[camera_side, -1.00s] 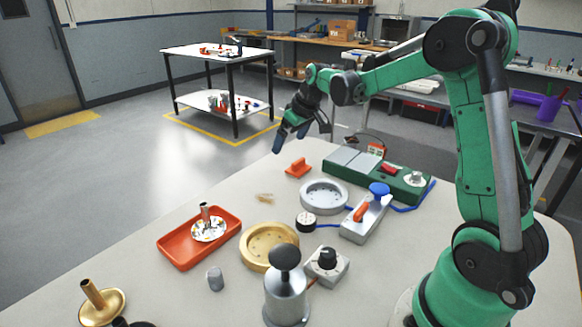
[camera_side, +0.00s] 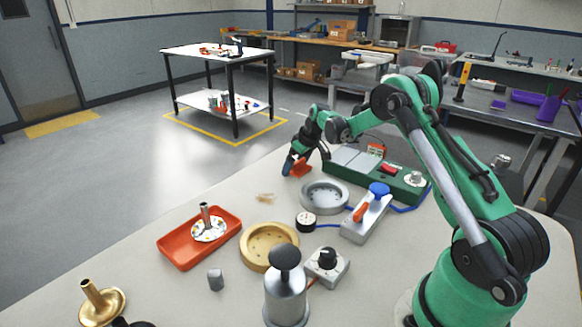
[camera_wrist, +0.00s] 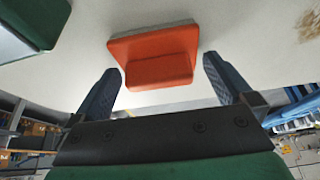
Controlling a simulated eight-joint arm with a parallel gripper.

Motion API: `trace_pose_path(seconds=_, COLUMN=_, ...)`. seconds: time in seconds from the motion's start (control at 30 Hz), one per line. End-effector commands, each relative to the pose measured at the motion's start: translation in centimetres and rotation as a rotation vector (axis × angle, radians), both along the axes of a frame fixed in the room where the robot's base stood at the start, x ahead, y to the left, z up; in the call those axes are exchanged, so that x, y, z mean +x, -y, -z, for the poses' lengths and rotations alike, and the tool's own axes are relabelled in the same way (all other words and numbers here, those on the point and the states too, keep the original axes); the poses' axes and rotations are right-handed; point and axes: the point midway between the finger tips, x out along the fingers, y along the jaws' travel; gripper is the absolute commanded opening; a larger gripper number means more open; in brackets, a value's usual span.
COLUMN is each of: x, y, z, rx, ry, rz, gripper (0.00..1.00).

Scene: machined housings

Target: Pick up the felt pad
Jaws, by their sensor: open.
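An orange block with a raised grip and a thin pale layer along its base, which looks like the felt pad (camera_side: 302,170), rests on the table near its far edge. My gripper (camera_side: 294,164) is down close at it in the side view and partly covers it. In the wrist view the pad (camera_wrist: 155,58) lies ahead of and between the two dark, spread fingers of my gripper (camera_wrist: 161,64). I see space between each finger and the grip, and nothing is held.
The green box with a red switch (camera_side: 385,177) stands close by on the right and also shows in the wrist view (camera_wrist: 30,25). A grey ring housing (camera_side: 325,196) lies nearer. A small tan scrap (camera_side: 265,198) and an orange tray (camera_side: 175,253) are to the left.

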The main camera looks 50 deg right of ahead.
Motion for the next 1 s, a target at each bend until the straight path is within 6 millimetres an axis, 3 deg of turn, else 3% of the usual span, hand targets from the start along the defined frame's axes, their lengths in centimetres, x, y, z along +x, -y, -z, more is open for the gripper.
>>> trace_pose_path(seconds=0.17, x=0.0, y=0.0, z=0.0, rx=0.000, ry=0.000, rz=0.000, gripper=1.00)
trace_pose_path(seconds=0.27, x=0.0, y=0.0, z=0.0, rx=0.000, ry=0.000, rz=0.000, gripper=0.77)
trace_pose_path(seconds=0.43, x=0.0, y=0.0, z=0.0, rx=0.000, ry=0.000, rz=0.000, gripper=0.31)
trace_pose_path(seconds=0.77, x=0.0, y=0.0, z=-0.5, rx=0.000, ry=0.000, rz=0.000, gripper=0.31)
trace_pose_path(seconds=0.87, x=0.0, y=0.0, z=-1.3, rx=0.000, ry=0.000, rz=0.000, gripper=0.31)
trace_pose_path(seconds=1.0, x=0.0, y=0.0, z=-4.1, rx=0.000, ry=0.000, rz=0.000, gripper=0.31)
